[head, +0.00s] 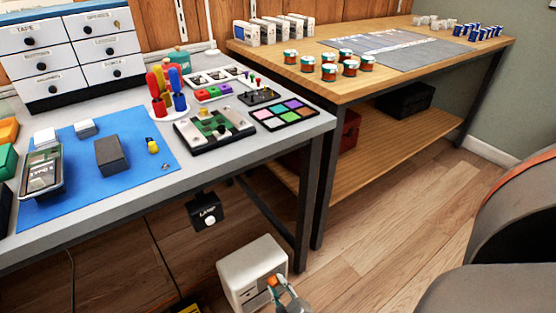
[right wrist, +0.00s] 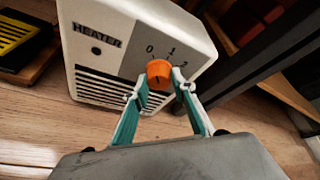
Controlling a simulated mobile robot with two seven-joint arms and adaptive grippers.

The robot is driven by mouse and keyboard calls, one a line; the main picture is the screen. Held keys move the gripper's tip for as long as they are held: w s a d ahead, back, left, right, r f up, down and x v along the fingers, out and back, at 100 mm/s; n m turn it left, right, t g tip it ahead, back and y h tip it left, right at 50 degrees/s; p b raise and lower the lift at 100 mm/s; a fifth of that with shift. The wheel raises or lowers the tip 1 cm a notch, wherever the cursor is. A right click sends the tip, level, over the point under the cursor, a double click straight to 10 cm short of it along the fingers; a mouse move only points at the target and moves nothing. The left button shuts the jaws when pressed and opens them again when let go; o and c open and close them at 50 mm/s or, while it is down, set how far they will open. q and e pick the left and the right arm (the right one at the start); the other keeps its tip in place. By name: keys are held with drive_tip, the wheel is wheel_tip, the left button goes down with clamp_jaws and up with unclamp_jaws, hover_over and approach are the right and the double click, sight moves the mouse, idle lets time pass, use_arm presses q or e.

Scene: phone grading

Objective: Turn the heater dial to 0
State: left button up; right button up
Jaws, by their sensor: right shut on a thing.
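The white heater (head: 250,268) stands on the wooden floor below the front of the workbench. In the right wrist view the heater (right wrist: 110,20) shows its HEATER label, dark vent slots and a grey panel marked 0, 1 and 2. The orange dial (right wrist: 159,70) sits on that panel, below the numbers. A short dark line shows on the dial's lower face; I cannot tell for sure which number the dial is set to. My right gripper (right wrist: 158,82) is shut on the dial, one finger on each side. In the head view the right gripper (head: 279,287) reaches the heater's front. My left gripper is not in view.
The grey workbench (head: 240,143) stands above and behind the heater, with a dark leg close by. A black LAMP switch box (head: 206,212) hangs under the bench. A grey chair (head: 500,285) is at the right. Open floor (head: 385,235) lies between.

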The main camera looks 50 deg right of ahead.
drive_tip(key=shift+n, duration=0.4)
drive_tip(key=shift+h, duration=0.3)
drive_tip(key=o, duration=1.1)
drive_tip(key=shift+r, duration=5.05)
